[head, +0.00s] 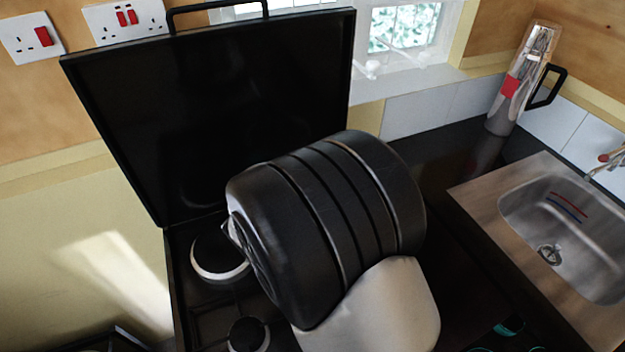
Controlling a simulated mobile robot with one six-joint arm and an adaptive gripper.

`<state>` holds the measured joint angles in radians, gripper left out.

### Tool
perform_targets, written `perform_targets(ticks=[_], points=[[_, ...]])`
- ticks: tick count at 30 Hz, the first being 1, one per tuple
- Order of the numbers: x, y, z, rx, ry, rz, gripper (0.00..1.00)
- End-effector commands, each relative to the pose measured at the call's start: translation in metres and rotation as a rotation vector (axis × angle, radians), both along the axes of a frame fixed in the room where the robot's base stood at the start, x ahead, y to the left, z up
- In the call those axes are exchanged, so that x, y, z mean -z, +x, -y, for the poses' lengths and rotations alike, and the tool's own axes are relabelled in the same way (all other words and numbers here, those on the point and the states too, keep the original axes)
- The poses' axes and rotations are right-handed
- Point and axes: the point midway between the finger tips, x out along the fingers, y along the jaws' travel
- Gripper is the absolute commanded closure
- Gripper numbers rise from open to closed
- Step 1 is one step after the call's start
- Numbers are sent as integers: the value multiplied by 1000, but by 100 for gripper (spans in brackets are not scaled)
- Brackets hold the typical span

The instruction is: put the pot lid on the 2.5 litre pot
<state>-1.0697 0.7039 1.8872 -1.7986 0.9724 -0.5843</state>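I see neither the pot lid nor the 2.5 litre pot in the head view. My gripper is not in view either. A large dark, banded part and a pale part, which look like my own arm, fill the middle and lower middle and hide much of the hob behind them.
A hob with its black cover (215,110) raised stands at the left; two burners (248,335) show. A steel sink (570,225) is at the right, with a silver flask-like container (522,85) behind it. Small teal pieces (510,326) lie at the bottom, unclear.

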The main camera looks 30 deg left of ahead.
Motion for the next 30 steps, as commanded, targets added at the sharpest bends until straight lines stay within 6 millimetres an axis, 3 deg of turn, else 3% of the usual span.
perform_targets(ticks=[11,12,22,30], points=[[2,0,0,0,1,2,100],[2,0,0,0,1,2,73],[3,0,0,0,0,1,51],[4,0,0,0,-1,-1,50]])
